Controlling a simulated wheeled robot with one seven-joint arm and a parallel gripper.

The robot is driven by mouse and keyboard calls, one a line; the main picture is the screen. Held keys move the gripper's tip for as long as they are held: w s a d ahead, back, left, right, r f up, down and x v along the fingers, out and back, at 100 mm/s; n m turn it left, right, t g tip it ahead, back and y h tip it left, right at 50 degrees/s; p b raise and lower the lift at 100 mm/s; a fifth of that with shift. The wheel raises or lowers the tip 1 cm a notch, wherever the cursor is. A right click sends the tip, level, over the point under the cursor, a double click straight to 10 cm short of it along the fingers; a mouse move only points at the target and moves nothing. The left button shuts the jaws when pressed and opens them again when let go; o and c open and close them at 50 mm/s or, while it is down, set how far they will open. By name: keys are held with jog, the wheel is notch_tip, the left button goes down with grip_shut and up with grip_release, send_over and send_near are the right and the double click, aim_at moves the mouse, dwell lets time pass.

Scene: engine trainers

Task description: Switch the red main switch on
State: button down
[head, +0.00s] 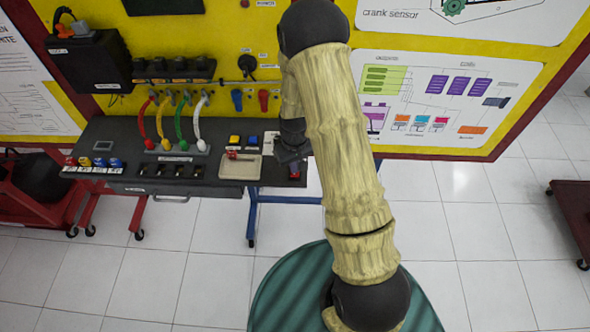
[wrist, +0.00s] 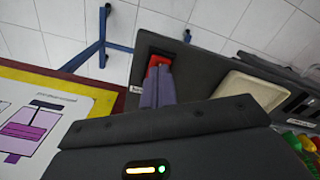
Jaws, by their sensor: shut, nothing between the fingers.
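The red main switch (wrist: 159,60) sits on the dark panel at the end of the bench, just past my fingertips in the wrist view. It also shows in the head view as a small red spot (head: 294,173) at the bench's right end, partly hidden by my gripper. My gripper (wrist: 157,84) is shut and empty. Its fingers overlap the lower part of the switch in the wrist view; whether they touch it I cannot tell. In the head view my gripper (head: 292,155) is over the bench's right end. The switch's on or off position is not readable.
Coloured cables (head: 176,125) rise further left. The yellow board (head: 160,36) backs the bench.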

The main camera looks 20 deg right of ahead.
jog(key=shift+f+b, duration=0.6)
jog(key=shift+f, duration=0.3)
dwell(0.5)
jog(key=shift+r+p, duration=2.45)
jog(key=shift+r, duration=1.1)
jog(key=s+r+m+t+b, duration=0.2)
jog(key=s+r, duration=1.2)
jog(key=r, duration=0.2)
jog(key=shift+s+r+t+b, duration=0.25)
jog(key=shift+r+t+b, duration=0.05)
